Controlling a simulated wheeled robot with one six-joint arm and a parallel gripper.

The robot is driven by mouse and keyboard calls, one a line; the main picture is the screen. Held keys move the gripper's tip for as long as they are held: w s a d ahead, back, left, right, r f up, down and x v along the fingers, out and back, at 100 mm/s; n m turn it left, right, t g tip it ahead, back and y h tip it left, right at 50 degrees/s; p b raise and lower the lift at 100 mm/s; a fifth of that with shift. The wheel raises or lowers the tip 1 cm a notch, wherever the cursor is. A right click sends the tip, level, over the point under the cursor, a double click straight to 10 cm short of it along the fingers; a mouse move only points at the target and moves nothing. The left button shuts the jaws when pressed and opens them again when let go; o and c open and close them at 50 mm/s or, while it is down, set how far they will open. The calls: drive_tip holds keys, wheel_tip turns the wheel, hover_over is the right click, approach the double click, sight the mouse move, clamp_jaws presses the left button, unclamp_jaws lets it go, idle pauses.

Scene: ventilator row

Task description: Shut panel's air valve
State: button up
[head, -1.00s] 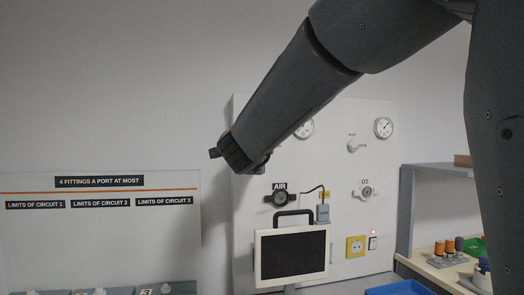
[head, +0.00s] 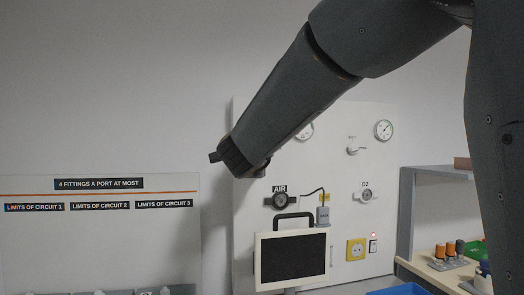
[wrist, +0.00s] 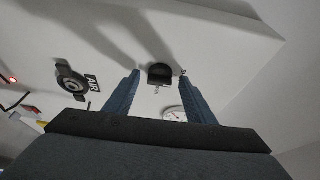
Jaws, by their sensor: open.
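The panel (head: 350,110) is a pale board on the wall, with AIR and O2 outlets. In the wrist view a dark valve handle (wrist: 160,74) stands out from the panel face, near the AIR label (wrist: 92,84) and a gauge (wrist: 172,114). I take it for the air valve. My gripper (wrist: 158,77) is open, with one blue finger to each side of the handle in the picture. I cannot tell how far the fingertips are from it, and no contact shows. In the head view my arm hides this valve and most of the gripper.
The AIR outlet (head: 280,201) is below my wrist. A monitor (head: 293,258) with a black handle stands before the panel. The O2 valve (head: 354,151) and O2 outlet (head: 366,195) are to the right. A shelf (head: 440,172) stands at far right.

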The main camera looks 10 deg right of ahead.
drive_tip(key=b+v, duration=0.1)
drive_tip(key=v, duration=0.6)
drive_tip(key=shift+s, duration=0.4)
drive_tip(key=shift+a, duration=0.2)
